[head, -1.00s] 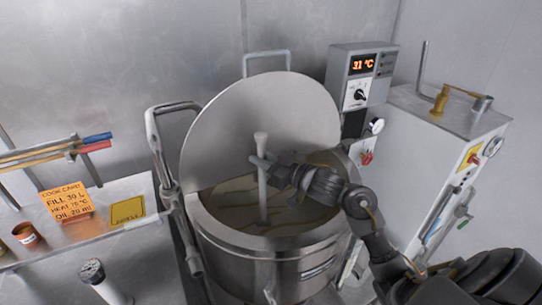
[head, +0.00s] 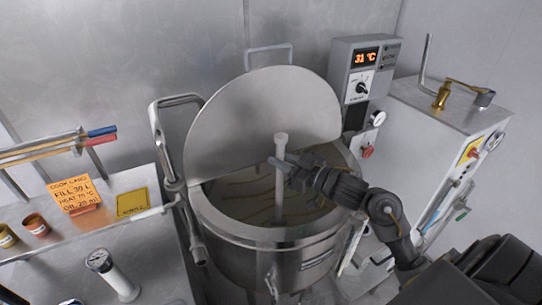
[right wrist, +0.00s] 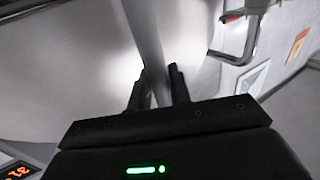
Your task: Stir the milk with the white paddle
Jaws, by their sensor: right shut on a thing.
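The white paddle (head: 281,146) stands nearly upright in the steel kettle (head: 222,236). Its shaft goes down into the milk (head: 238,200), so its lower end is hidden. The milk looks greyish brown with curved darker streaks. My right gripper (head: 281,165) reaches in from the right over the rim and is shut on the paddle's upper shaft. In the right wrist view, the pale shaft (right wrist: 150,45) passes between the two dark fingers (right wrist: 158,88). My left gripper is not in view.
A half-round lid (head: 262,115) stands raised behind the opening. A control box (head: 362,75) reads 31 °C. A white machine (head: 430,130) stands at right. A side table at left holds an orange cook card (head: 75,194), small pots and a yellow card (head: 131,204).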

